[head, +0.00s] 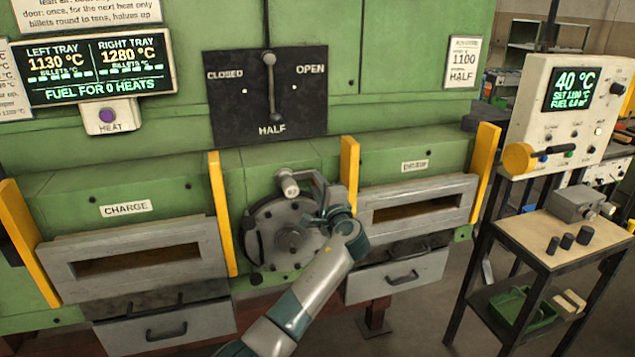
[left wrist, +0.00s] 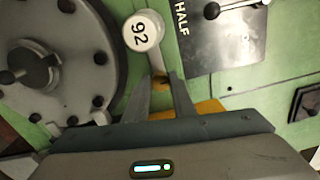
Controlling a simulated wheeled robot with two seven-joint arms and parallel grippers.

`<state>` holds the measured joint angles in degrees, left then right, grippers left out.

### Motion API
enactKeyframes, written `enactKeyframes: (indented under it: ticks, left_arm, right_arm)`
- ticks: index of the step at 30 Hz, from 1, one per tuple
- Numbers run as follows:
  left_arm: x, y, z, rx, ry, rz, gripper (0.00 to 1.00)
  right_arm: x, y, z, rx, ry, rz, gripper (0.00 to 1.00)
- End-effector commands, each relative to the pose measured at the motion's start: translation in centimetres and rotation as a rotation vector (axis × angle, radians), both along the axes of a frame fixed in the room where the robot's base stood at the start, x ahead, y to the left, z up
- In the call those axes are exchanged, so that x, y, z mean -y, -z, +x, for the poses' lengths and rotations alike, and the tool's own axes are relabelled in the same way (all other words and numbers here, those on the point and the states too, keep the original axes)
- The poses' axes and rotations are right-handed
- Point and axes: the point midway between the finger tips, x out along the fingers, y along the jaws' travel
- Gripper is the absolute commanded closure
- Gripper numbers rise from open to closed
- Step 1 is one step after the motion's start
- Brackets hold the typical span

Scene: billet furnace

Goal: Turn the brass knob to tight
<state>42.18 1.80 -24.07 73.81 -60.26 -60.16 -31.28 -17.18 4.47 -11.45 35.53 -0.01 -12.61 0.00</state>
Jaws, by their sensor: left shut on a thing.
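My left gripper (head: 322,216) is at the right side of the round grey furnace door (head: 268,243), in the middle of the green front. In the left wrist view its two dark fingers (left wrist: 162,96) are shut on a small brass-coloured part, which I take for the brass knob (left wrist: 160,83). Most of this knob is hidden between the fingers, so its setting cannot be read. Just beyond it is a pale round cap (left wrist: 142,34) marked 92, at the end of a grey arm. The cap also shows in the head view (head: 288,184). My right gripper is not in view.
Yellow posts (head: 349,175) (head: 222,212) flank the round door. The charge hatch (head: 140,258) is at left, another slotted hatch (head: 420,203) at right. The lever plate (head: 268,95) above has its lever pointing at HALF. A control stand and small table (head: 575,245) stand at far right.

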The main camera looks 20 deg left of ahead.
Motion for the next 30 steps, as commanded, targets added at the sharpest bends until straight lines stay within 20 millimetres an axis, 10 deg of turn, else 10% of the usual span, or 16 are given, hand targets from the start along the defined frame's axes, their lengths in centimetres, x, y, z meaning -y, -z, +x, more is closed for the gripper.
enactKeyframes:
  ticks: [17, 18, 20, 30]
  left_arm:
    - [0.07, -0.01, 0.01, -0.029, 0.002, 0.044, 0.99]
    - [0.07, -0.01, 0.01, -0.029, 0.002, 0.044, 0.75]
    - [0.07, -0.01, 0.01, -0.029, 0.002, 0.044, 0.60]
    - [0.07, 0.03, -0.04, -0.029, 0.000, 0.042, 0.58]
  right_arm:
    - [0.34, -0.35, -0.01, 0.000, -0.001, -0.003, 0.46]
    - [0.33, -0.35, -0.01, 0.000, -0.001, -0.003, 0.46]
    - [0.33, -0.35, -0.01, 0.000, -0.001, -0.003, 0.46]
    - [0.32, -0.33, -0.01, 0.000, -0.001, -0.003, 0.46]
